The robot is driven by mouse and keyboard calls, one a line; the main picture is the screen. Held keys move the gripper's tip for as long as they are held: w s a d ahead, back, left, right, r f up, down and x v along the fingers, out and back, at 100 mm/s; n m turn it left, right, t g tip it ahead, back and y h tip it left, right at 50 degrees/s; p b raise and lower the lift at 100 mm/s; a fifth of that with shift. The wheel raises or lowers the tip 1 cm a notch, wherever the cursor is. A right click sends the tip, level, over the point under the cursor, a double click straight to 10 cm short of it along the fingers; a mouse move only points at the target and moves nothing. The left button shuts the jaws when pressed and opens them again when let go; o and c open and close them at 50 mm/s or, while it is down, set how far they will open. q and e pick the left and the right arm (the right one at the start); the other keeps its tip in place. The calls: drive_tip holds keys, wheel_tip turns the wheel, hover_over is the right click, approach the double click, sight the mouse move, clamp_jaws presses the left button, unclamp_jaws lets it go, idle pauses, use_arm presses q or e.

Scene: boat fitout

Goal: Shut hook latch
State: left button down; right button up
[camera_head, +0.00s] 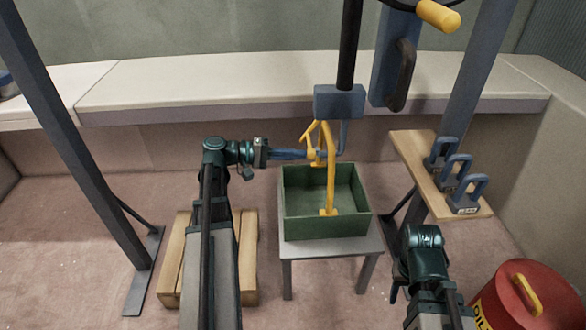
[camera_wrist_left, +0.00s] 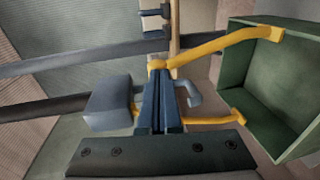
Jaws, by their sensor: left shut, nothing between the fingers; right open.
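A blue-grey hook block (camera_head: 339,101) hangs on a black pole above a green crate (camera_head: 290,225). Its grey hook (camera_head: 344,138) curves below it and also shows in the left wrist view (camera_wrist_left: 190,92). Yellow sling legs (camera_head: 331,175) rise from the crate to near the hook. My left gripper (camera_head: 312,155) is shut and empty, its fingertips beside the hook and the top of the yellow legs. In the left wrist view the shut fingers (camera_wrist_left: 157,100) partly cover the hook area. The latch is hidden or too small to tell. My right arm is low at right; its fingers cannot be made out.
The crate stands on a small grey table (camera_head: 330,247). A wooden shelf (camera_head: 413,157) with several blue shackle-like pieces (camera_head: 455,170) is at right. A red drum (camera_head: 535,295) is at lower right. Grey posts (camera_head: 85,140) stand at the sides.

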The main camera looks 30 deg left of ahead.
use_arm(q)
drive_tip(key=w+d+f+t+h+b, duration=0.1)
drive_tip(key=h+b, duration=0.1)
drive_tip(key=b, duration=0.3)
drive_tip(key=w+d+f+t+h+b, duration=0.1)
drive_tip(key=d+f+t+h+b, duration=0.1)
drive_tip(key=b, duration=0.4)
drive_tip(key=shift+d+f, duration=0.15)
use_arm(e)
wheel_tip(320, 180, down, 13)
drive_tip(key=shift+f, duration=0.15)
use_arm(q)
drive_tip(key=shift+d+f, duration=0.1)
use_arm(e)
drive_tip(key=shift+a, duration=0.1)
drive_tip(key=shift+f, duration=0.1)
